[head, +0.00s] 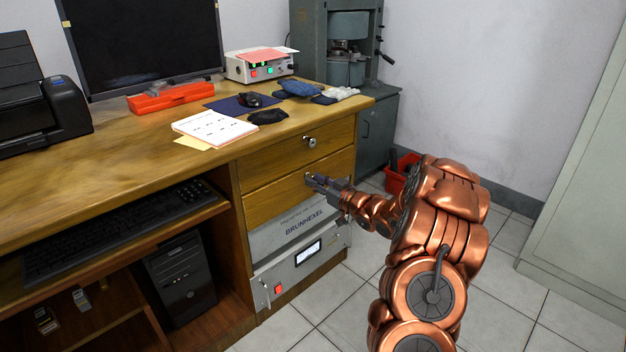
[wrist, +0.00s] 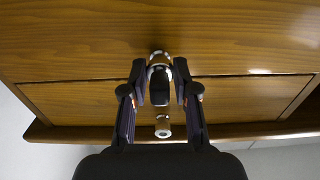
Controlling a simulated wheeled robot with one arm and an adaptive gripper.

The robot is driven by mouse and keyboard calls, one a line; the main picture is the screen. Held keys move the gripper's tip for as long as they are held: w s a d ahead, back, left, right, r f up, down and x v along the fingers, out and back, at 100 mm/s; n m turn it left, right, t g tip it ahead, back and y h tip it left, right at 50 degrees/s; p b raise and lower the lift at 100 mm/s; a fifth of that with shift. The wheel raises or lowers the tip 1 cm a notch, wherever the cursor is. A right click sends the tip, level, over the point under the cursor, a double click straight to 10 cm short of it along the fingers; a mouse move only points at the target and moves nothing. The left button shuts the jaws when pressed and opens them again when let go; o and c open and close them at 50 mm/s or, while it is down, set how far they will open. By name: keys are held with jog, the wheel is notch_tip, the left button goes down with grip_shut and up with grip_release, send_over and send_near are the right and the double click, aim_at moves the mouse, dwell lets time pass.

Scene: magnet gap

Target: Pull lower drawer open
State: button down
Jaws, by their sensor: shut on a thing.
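The lower drawer (head: 272,204) is a wooden front in the desk's right side. In the head view it looks about level with the upper drawer (head: 265,168); I cannot tell a small gap. My gripper (head: 312,180) is at the lower drawer's knob (head: 308,175), which it partly hides. In the wrist view my gripper (wrist: 159,78) has its two fingers on either side of that metal knob (wrist: 159,60) and is shut on it. The upper drawer's knob (head: 310,141) stands free above; it also shows below the fingers in the wrist view (wrist: 163,126).
A grey BRUNHEXEL unit (head: 300,262) sits under the drawers. The wooden desk (head: 110,175) carries a printer, monitor, papers and gloves. A red bin (head: 402,174) stands behind my arm. Tiled floor (head: 335,315) in front of the drawers is clear.

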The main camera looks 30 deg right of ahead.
jog(key=shift+p+v, duration=0.55)
jog(key=shift+v, duration=3.8)
jog(key=shift+d, duration=0.15)
jog(key=p+v, duration=0.2)
jog(key=v, duration=0.6)
jog(key=shift+s, duration=0.4)
jog(key=shift+s+d+r, duration=0.1)
jog(key=p+v, duration=0.1)
jog(key=v, duration=0.7)
jog(key=shift+s+p, duration=0.4)
jog(key=shift+p+v, duration=0.5)
jog(key=shift+v, duration=2.25)
jog(key=shift+d, duration=0.1)
jog(key=c, duration=0.8)
grip_release()
